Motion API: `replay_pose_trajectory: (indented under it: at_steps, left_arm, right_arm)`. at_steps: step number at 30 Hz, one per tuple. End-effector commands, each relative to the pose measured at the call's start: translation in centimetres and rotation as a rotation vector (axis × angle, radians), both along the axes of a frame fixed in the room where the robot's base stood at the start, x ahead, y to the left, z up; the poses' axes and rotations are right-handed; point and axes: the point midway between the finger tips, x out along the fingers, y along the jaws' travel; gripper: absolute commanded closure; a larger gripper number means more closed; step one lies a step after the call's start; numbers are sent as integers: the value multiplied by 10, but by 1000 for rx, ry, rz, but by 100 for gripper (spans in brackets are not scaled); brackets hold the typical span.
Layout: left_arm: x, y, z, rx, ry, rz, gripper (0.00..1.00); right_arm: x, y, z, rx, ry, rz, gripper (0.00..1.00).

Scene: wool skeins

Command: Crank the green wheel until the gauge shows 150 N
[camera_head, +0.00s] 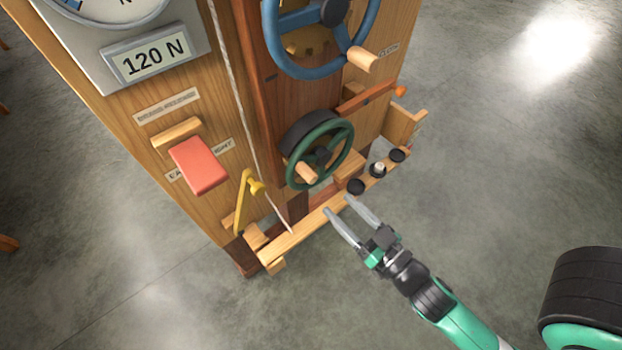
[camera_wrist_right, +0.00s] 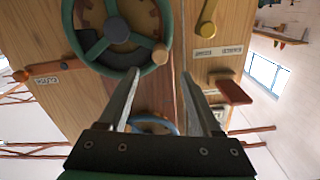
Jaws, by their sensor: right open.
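The green wheel (camera_head: 347,137) stands on the front of the wooden machine, with a light wooden crank knob (camera_head: 306,172) at its lower left rim. The gauge readout (camera_head: 152,60) shows 120 N; the dial above it is cut off by the frame. My right gripper (camera_head: 337,204) is open and empty, in front of and below the wheel, apart from the knob. In the right wrist view the wheel (camera_wrist_right: 68,22) is at upper left, and its knob (camera_wrist_right: 160,54) appears between the open fingertips (camera_wrist_right: 164,72). My left gripper is not in view.
A blue wheel (camera_head: 361,35) with its own knob is above the green one. A red block (camera_head: 200,165) and a yellow lever (camera_head: 242,205) are to the left. A wooden ledge (camera_head: 300,232) with several black round pieces runs below. The floor in front is clear.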

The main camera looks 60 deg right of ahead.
Motion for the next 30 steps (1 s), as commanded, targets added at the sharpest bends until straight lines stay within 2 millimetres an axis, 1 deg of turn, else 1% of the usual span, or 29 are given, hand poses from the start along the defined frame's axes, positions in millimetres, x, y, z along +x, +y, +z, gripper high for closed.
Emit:
replay_pose_trajectory:
  at_steps: [1,4,8,9,12,15,19,26,27,29,30]
  left_arm:
    - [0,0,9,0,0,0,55]
    - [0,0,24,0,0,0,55]
    - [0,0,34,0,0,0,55]
    - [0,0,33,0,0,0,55]
    - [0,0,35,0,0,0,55]
    - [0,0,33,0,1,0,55]
    - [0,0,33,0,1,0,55]
    - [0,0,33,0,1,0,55]
    - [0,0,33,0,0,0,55]
    - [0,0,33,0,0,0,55]
    - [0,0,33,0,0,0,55]
  right_arm:
    - [6,-3,5,1,-1,-1,34]
    - [23,-10,9,0,-4,-3,34]
    - [52,-20,8,0,-5,-1,34]
    - [61,-23,5,-1,-5,-1,34]
    - [80,-30,5,-2,-5,-1,34]
    - [94,-35,2,-1,-4,-1,34]
    - [102,-38,1,-1,-2,1,34]
    - [104,-38,1,0,-1,1,34]
    - [103,-38,1,0,-1,1,36]
    - [103,-38,1,0,-1,1,47]
    - [103,-38,1,0,-1,1,54]
